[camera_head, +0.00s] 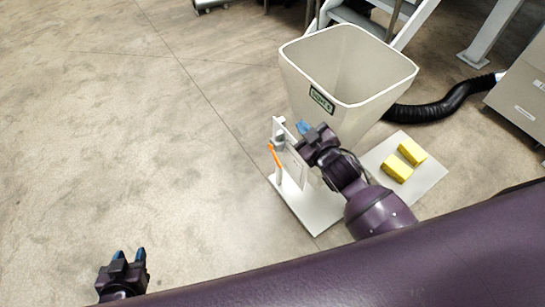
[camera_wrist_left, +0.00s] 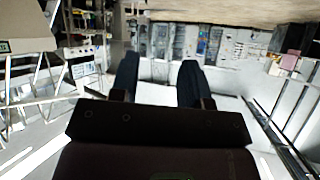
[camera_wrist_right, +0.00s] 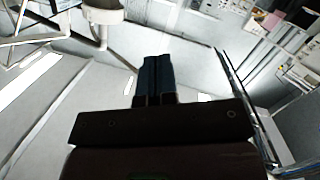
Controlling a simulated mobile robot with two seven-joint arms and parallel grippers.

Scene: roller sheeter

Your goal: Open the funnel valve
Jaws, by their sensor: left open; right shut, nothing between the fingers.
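The large off-white square funnel (camera_head: 345,70) stands open-topped, with a small dark label on its front. An orange lever (camera_head: 274,155), which looks like the valve handle, tilts beside a light grey upright at the front left under the funnel. My right gripper (camera_head: 303,127) is shut and empty, to the right of the orange lever and apart from it in the picture; its closed fingers also show in the right wrist view (camera_wrist_right: 157,75). My left gripper (camera_head: 129,256) is open and empty over bare floor, far from the funnel. My right arm hides part of the funnel's lower body.
The funnel's white base plate (camera_head: 312,218) rests on the floor. Two yellow blocks (camera_head: 404,160) lie on a pale sheet to its right. A black hose (camera_head: 440,106) and a grey cabinet (camera_head: 520,100) are further right. Metal steps (camera_head: 368,20) stand behind. The left floor is clear.

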